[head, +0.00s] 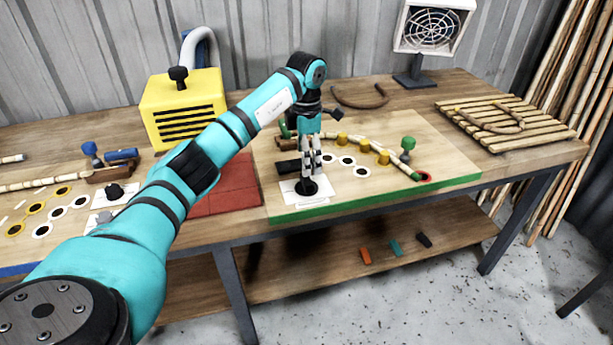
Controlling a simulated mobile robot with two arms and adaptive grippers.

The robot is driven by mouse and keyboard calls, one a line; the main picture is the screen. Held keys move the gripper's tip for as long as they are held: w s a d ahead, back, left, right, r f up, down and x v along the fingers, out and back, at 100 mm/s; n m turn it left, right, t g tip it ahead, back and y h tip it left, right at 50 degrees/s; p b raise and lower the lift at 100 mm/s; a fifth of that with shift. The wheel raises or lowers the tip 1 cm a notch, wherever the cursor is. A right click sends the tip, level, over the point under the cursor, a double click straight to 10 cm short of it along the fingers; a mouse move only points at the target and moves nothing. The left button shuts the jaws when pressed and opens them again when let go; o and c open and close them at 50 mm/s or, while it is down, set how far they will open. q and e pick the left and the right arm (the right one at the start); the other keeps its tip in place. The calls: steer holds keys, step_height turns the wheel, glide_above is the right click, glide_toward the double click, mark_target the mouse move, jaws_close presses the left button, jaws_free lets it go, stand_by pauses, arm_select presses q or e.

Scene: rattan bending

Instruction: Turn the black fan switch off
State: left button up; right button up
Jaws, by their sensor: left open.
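A black knob-like switch (307,188) stands on a white labelled plate (290,190) near the front left of the green-edged board. I take it for the fan switch, but the label is too small to read. My left gripper (311,174) points down right over this switch, with its fingertips at or just above the knob. The gripper is open; I cannot tell whether it touches the knob. The fan (433,27), in a white frame on a dark stand, is at the back right. My right gripper is out of view.
Beside the gripper, a rattan strip (349,140) curves around yellow pegs (364,146) to a green-knobbed clamp (407,148). A yellow box (184,108) stands left, behind my arm. Another black knob (115,191) sits far left. A slatted rack (505,124) is at right.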

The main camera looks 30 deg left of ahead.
mark_target(307, 179)
arm_select(q)
step_height(307, 179, down, 7)
steer(key=shift+f+p, duration=0.1)
steer(key=shift+p, duration=0.2)
steer(key=c, duration=1.2)
